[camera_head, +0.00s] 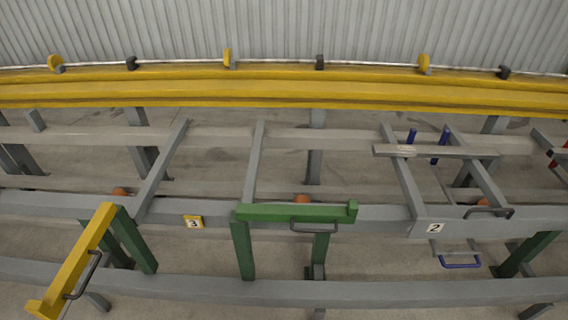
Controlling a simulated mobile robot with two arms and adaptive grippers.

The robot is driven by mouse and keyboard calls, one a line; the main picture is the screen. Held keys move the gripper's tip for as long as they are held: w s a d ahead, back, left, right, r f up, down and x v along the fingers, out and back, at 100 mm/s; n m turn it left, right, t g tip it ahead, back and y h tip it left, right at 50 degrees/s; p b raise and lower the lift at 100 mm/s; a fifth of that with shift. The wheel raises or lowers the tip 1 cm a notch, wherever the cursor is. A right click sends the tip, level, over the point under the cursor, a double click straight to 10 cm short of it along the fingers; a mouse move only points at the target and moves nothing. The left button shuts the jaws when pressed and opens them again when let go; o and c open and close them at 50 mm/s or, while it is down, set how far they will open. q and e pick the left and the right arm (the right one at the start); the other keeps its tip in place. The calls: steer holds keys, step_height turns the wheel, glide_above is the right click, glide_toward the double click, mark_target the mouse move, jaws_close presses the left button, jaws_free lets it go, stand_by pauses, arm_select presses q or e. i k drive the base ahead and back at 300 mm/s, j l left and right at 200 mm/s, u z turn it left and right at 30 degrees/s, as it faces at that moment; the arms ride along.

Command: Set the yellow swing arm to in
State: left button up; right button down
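The yellow swing arm (73,262) is at the lower left of the head view. It sticks out from the table frame toward me, across the front rail, slanting down to the left. A dark bent handle (86,276) is on its right side. Its far end sits by a green post (134,240). Neither of my grippers shows in this view.
A green swing arm (292,213) with a handle lies along the grey rail at centre. A grey bar (435,152) crosses the frame at right, near blue posts (441,146). Plates 3 (193,222) and 2 (435,228) mark the rail. A long yellow beam (290,90) runs behind.

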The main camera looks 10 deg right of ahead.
mark_target(50, 307)
steer(key=u, duration=1.25)
